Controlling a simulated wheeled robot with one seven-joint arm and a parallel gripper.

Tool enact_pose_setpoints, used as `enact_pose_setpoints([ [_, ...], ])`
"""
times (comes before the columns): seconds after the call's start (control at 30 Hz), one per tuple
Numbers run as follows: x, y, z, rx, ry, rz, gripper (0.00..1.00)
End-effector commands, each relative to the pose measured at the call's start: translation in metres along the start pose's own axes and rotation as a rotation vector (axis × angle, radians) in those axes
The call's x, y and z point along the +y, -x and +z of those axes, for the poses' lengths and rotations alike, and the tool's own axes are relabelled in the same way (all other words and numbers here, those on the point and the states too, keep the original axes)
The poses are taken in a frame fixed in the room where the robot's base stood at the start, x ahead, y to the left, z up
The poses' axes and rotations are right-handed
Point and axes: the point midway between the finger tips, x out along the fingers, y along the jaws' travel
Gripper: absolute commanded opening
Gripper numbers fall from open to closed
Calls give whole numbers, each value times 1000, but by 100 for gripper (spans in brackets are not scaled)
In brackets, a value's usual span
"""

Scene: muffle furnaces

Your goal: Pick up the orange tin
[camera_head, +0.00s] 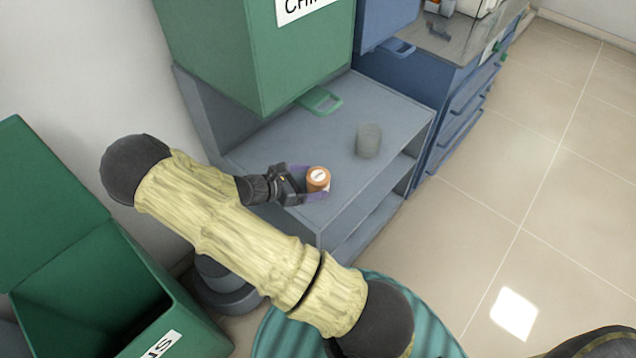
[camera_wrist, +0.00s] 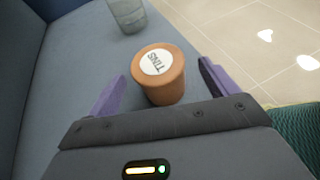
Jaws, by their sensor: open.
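The orange tin (camera_head: 318,180) stands upright on the grey shelf top (camera_head: 352,98), near its front left corner. In the wrist view the tin (camera_wrist: 160,78) has a white round label on its lid with dark lettering. My gripper (camera_head: 312,183) is at the tin with its purple fingers on either side of it. In the wrist view my gripper (camera_wrist: 155,92) is open, with one finger left of the tin and one right of it.
A clear grey glass (camera_head: 368,140) stands on the shelf top beyond the tin. A green cabinet box (camera_head: 255,55) with a green handle (camera_head: 320,101) is behind. Blue drawers (camera_head: 465,105) stand at the right. A green bin (camera_head: 95,285) stands open at the left.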

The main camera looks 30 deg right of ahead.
Motion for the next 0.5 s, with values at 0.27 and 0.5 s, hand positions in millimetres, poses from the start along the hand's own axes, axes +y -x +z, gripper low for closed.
enact_pose_setpoints([
  [0.27,1,-32,-1,0,1,0,86],
  [0.5,2,-32,-1,1,1,2,86],
])
